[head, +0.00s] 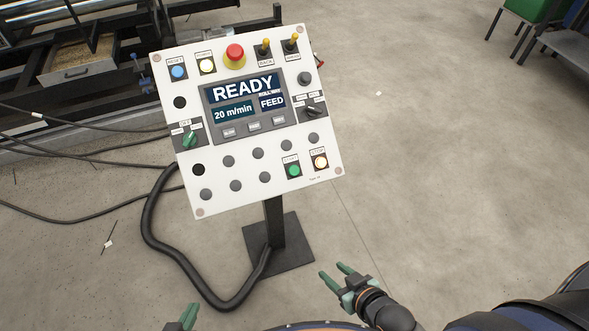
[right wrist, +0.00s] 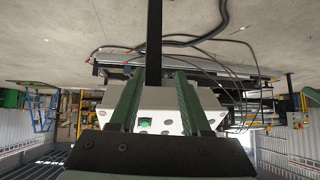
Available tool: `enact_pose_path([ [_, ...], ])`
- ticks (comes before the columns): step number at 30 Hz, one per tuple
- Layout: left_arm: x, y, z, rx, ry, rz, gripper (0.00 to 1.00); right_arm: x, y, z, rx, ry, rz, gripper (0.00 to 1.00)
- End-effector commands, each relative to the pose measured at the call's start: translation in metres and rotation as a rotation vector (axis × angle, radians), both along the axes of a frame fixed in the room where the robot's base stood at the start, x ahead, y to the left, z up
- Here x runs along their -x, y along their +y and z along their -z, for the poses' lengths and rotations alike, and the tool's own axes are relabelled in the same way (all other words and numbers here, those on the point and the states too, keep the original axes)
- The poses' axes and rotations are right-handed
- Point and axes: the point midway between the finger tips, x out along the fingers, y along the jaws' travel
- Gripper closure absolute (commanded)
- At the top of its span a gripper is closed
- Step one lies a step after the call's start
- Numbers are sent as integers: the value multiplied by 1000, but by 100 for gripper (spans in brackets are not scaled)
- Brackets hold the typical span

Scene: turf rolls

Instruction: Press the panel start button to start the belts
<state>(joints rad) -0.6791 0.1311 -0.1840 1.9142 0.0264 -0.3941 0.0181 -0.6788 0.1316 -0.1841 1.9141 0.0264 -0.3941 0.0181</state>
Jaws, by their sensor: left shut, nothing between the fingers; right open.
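The white control panel (head: 262,120) stands tilted on a dark post; its display (head: 245,95) reads READY, 20 m/min and FEED. The green start button (head: 294,170) is at its lower right, beside the pale lit stop button (head: 320,162). My right gripper (head: 333,272) is open and empty, below and right of the panel, apart from it. In the right wrist view the panel (right wrist: 170,106) shows upside down beyond the fingers (right wrist: 157,80), with a green button (right wrist: 144,122) between them. My left gripper (head: 189,309) is shut and empty at the bottom edge, mostly cut off.
The panel also bears a red emergency knob (head: 234,54), two yellow-tipped switches, a green selector (head: 190,139) and several grey buttons. A thick black hose (head: 150,225) loops to the post's base plate (head: 280,243). Machinery stands at the upper left.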

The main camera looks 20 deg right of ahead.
Motion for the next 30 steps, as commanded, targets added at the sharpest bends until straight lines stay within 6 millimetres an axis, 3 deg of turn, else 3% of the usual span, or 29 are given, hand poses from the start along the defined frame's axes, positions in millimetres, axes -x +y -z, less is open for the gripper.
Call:
enact_pose_path([
  [2, 0, 0, 0, 0, 0, 0, 100, 0, 0, 0, 0, 0, 0, 62],
  [12, 0, 0, 0, 0, 0, 0, 100, 0, 0, 0, 0, 0, 0, 100],
  [30, 0, 0, 0, 0, 0, 0, 100, 0, 0, 0, 0, 0, 0, 100],
])
